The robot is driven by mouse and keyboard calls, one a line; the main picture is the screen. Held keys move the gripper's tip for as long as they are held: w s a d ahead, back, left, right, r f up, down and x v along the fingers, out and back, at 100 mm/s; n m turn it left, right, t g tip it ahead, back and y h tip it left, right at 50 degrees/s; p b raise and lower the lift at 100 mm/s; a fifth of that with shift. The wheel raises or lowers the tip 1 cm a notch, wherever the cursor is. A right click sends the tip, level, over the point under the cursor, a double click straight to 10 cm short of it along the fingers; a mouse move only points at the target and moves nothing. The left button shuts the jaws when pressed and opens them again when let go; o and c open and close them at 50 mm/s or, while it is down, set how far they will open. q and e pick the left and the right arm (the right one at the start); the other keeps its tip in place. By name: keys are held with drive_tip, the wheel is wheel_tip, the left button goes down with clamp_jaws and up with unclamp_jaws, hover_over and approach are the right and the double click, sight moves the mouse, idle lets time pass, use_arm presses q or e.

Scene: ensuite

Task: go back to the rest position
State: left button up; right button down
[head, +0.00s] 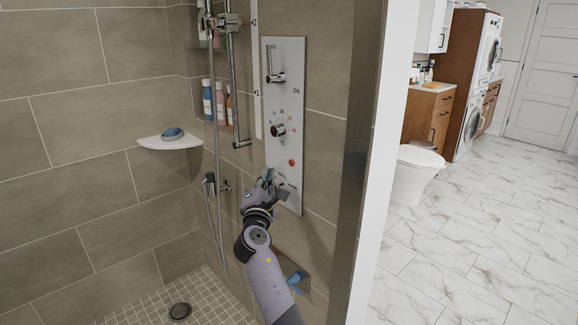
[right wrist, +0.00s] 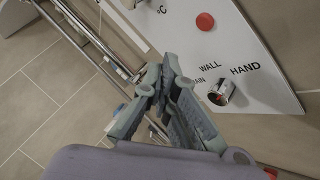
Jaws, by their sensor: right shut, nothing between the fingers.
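My right gripper (head: 266,182) is in front of the lower part of the shower control panel (head: 285,100). In the right wrist view its fingers (right wrist: 160,78) are closed together with nothing between them. A small metal knob (right wrist: 221,92) by the words WALL and HAND sits to the right of the fingers in that view, apart from them. The gripper hides part of the panel's lower end in the head view. A red button (head: 292,162) shows above the gripper, and it also shows in the right wrist view (right wrist: 205,22). My left gripper is not in view.
Metal shower pipes (head: 236,90) run just left of the panel. A corner shelf (head: 170,142) holds a blue object. Bottles (head: 220,104) stand in a niche.

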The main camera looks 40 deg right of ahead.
drive_tip(key=shift+a, duration=0.6)
drive_tip(key=s+a+f+g+y+p, duration=0.1)
drive_tip(key=a+f+y, duration=0.25)
drive_tip(key=f, duration=0.95)
drive_tip(key=s+a+f+g+y, duration=0.1)
drive_tip(key=a+f+y, duration=0.25)
drive_tip(key=f, duration=1.05)
drive_tip(key=s+a+f+m+g+y+p, duration=0.1)
drive_tip(key=s+a+f+m+g+y, duration=0.15)
drive_tip(key=s+f, duration=0.65)
drive_tip(key=s+a+f+m+g+y, duration=0.1)
drive_tip(key=s+a+f+g, duration=0.2)
drive_tip(key=f, duration=1)
drive_tip(key=s+a+f+m+g+y+p, duration=0.1)
drive_tip(key=s+a+f+m+g, duration=0.1)
drive_tip(key=s+f, duration=0.7)
drive_tip(key=s+a+f+m+g+y, duration=0.1)
drive_tip(key=s+f+m, duration=0.3)
drive_tip(key=s, duration=0.9)
drive_tip(key=s+f+m+g, duration=0.2)
drive_tip(key=s+f, duration=0.1)
drive_tip(key=s, duration=0.9)
drive_tip(key=s+a+f+m+g+y, duration=0.1)
drive_tip(key=s+f+m+g, duration=0.1)
drive_tip(key=s, duration=1.1)
drive_tip(key=shift+s+a+f+p, duration=0.2)
drive_tip(key=shift+f+p, duration=0.25)
drive_tip(key=shift+f, duration=0.4)
